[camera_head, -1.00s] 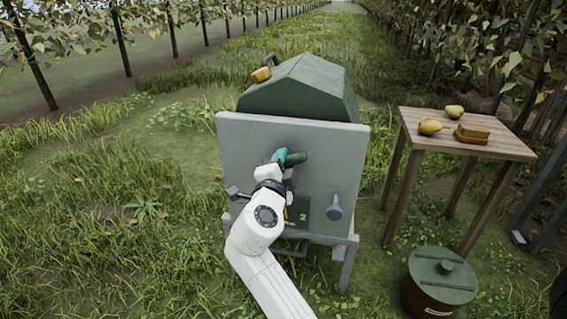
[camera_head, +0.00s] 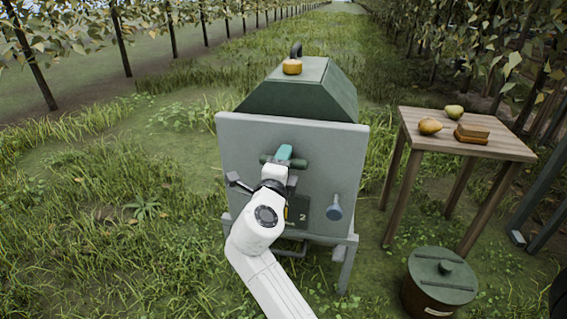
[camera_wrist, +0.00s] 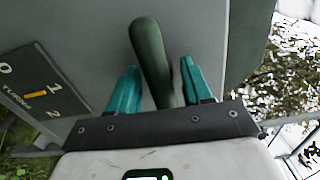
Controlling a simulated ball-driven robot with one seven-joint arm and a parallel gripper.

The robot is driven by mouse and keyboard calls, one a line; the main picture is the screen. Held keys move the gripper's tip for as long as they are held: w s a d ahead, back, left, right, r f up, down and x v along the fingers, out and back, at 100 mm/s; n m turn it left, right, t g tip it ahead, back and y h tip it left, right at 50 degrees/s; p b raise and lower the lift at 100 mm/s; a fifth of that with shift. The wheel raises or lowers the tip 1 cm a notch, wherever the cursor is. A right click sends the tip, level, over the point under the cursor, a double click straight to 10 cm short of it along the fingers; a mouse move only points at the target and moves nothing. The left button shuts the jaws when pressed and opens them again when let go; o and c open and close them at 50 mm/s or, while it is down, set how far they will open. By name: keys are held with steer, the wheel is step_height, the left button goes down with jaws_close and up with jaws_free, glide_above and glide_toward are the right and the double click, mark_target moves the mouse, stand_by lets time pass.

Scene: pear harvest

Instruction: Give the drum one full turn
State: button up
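The drum (camera_head: 310,95) is a dark green faceted body behind an upright grey panel (camera_head: 245,160). Its top face is almost level, with an orange knob or fruit-like piece (camera_head: 292,67) and a dark loop on it. A dark green crossbar handle (camera_head: 301,163) lies nearly level on the panel. In the wrist view the handle (camera_wrist: 150,50) runs between the teal fingers of my gripper (camera_wrist: 160,88). Narrow gaps show on both sides of it, so my gripper straddles it with fingers apart. My gripper (camera_head: 283,154) partly hides the handle in the head view.
A turns plate (camera_wrist: 42,95) with 0, 1, 2 and an orange mark is on the panel. A blue-grey knob (camera_head: 334,208) sticks out at right. A wooden table (camera_head: 500,148) with fruit and a lidded bucket (camera_head: 441,275) stand right. Grass is open at left.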

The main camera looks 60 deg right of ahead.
steer(key=shift+o, duration=0.7)
steer(key=shift+a, duration=0.1)
steer(key=v, duration=1)
